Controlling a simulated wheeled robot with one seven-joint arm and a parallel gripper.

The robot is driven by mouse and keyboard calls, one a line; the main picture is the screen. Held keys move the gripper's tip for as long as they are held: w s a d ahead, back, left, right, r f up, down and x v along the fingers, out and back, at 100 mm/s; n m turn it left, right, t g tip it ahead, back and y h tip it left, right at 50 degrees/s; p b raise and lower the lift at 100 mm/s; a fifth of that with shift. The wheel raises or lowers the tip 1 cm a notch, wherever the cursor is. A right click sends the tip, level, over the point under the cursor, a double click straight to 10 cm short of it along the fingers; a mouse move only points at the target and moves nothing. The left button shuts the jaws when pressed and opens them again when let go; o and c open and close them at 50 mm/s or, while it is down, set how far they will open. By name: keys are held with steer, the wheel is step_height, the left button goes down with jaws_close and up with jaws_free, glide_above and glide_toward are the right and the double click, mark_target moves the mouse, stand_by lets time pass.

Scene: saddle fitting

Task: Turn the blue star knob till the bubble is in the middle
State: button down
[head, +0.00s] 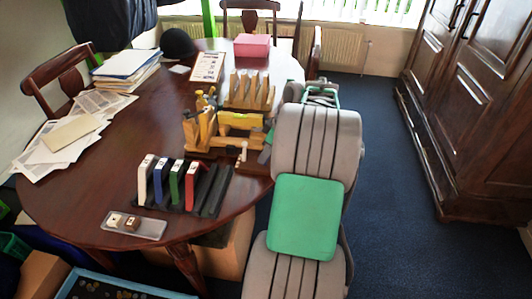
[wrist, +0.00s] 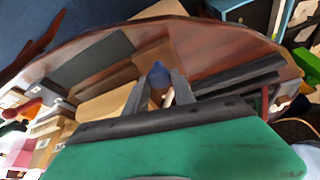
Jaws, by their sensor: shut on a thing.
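The blue star knob (wrist: 158,76) shows in the wrist view, upright between the two dark fingers of my gripper (wrist: 159,92). The fingers are shut on its sides. The knob stands by a pale wooden piece (wrist: 105,103) on the dark wooden table. In the head view my grey arm with its green panel reaches to the table's right edge and covers the place of the knob.
Yellow wooden fixtures (head: 205,132) stand close left of my arm on the table (head: 120,180). A dark rack (head: 212,190) holds several coloured upright pieces. A clear tray (head: 150,229) lies at the front edge. Papers (head: 60,150) cover the left side. Blue floor is free at right.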

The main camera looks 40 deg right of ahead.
steer(key=shift+a+f+m+h+b, duration=0.15)
steer(key=shift+m+h+b, duration=0.35)
steer(key=shift+m, duration=0.6)
steer(key=m, duration=0.2)
steer(key=shift+m+h, duration=0.3)
steer(key=shift+h, duration=0.1)
steer(key=shift+r, duration=0.2)
steer(key=c, duration=1.1)
jaws_free()
steer(key=v, duration=0.7)
steer(key=shift+s+r, duration=0.3)
steer(key=shift+r, duration=0.05)
